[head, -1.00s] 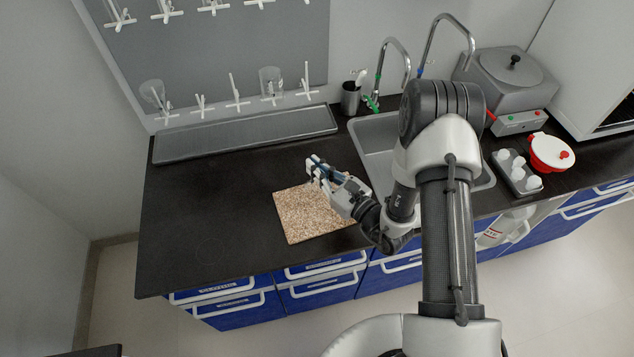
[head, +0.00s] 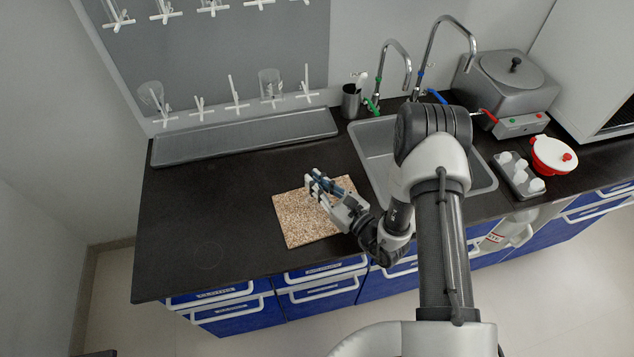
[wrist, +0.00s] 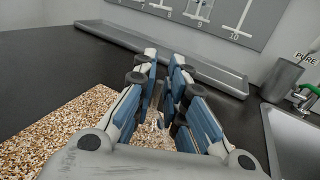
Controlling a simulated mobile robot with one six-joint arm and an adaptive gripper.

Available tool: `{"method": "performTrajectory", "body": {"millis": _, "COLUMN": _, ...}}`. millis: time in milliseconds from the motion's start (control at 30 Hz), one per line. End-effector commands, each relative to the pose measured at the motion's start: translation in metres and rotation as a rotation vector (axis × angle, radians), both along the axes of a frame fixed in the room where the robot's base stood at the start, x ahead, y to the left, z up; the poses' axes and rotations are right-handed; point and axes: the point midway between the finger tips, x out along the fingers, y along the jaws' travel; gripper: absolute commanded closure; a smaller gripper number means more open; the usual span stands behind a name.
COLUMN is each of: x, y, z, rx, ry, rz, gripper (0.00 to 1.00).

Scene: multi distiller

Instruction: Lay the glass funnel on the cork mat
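The cork mat (head: 295,222) is a speckled tan square lying flat on the dark counter. My gripper (head: 314,183) is over its back edge in the head view. In the wrist view, the blue-padded fingers of my gripper (wrist: 164,72) are close together, with a clear glass piece (wrist: 158,124) between them, which looks like the glass funnel. Its full outline is hidden by the fingers and hard to make out. The mat (wrist: 60,130) shows at lower left there. I cannot tell whether the glass touches the mat.
A sink (head: 373,140) with two taps lies right of the mat. A long grey tray (head: 245,136) runs along the wall under a peg board (head: 215,50) holding glassware. A dark cup (head: 351,101) stands behind the sink. The counter left of the mat is clear.

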Motion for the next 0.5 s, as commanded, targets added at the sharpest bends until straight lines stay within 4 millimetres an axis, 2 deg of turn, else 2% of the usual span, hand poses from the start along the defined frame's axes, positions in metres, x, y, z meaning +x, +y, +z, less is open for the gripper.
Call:
{"method": "performTrajectory", "body": {"millis": 133, "x": 0.0000, "y": 0.0000, "z": 0.0003, "rx": 0.000, "ry": 0.000, "rz": 0.000, "gripper": 0.75}}
{"method": "performTrajectory", "body": {"millis": 500, "x": 0.0001, "y": 0.0000, "z": 0.0036, "rx": 0.000, "ry": 0.000, "rz": 0.000, "gripper": 0.75}}
